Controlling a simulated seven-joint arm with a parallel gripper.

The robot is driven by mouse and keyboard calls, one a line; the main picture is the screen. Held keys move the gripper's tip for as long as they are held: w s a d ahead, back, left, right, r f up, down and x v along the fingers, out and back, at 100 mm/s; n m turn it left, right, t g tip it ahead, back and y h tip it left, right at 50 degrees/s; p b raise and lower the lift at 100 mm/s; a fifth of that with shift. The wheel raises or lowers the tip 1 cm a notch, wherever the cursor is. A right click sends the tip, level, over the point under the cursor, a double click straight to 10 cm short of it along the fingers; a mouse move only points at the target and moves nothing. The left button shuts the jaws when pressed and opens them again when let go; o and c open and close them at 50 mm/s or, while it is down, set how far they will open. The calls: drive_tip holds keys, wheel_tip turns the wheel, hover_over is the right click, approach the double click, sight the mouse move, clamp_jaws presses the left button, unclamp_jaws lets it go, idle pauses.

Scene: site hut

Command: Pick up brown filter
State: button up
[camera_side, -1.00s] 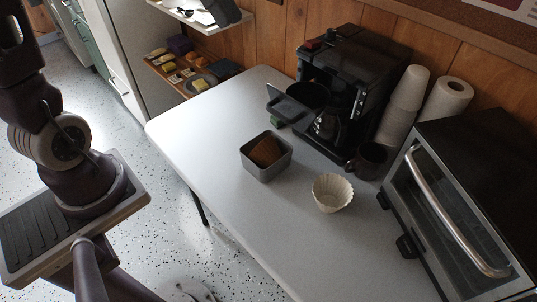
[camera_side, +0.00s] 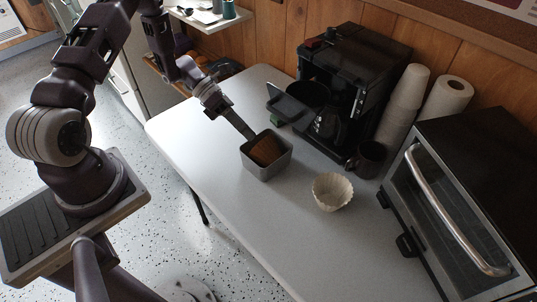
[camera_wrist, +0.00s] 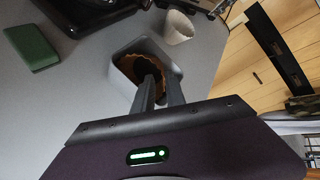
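The brown filter (camera_side: 266,150) sits inside a square grey metal container (camera_side: 267,172) on the table. The filter's scalloped rim also shows in the wrist view (camera_wrist: 128,66), inside the container (camera_wrist: 118,45). My gripper (camera_side: 247,134) reaches down at a slant to the container's back left edge. In the wrist view, my gripper's two fingers (camera_wrist: 157,84) point into the container over the filter, with a narrow gap between them. The tips partly cover the filter, and I see no clear grip on it.
A white filter (camera_side: 332,192) stands on the table to the right of the container. A black coffee maker (camera_side: 370,70), stacked cups (camera_side: 402,105), a dark mug (camera_side: 368,160), a paper roll (camera_side: 447,100) and a toaster oven (camera_side: 470,190) line the back. The front table area is clear.

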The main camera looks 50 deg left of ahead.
sight(261, 148)
drive_tip(key=x, duration=0.6)
drive_tip(key=shift+s+d+f, duration=0.15)
drive_tip(key=shift+s+f, duration=0.05)
drive_tip(key=shift+f, duration=0.05)
clamp_jaws()
drive_tip(key=shift+r, duration=0.15)
wheel_tip(261, 148, up, 10)
drive_tip(key=shift+f, duration=0.15)
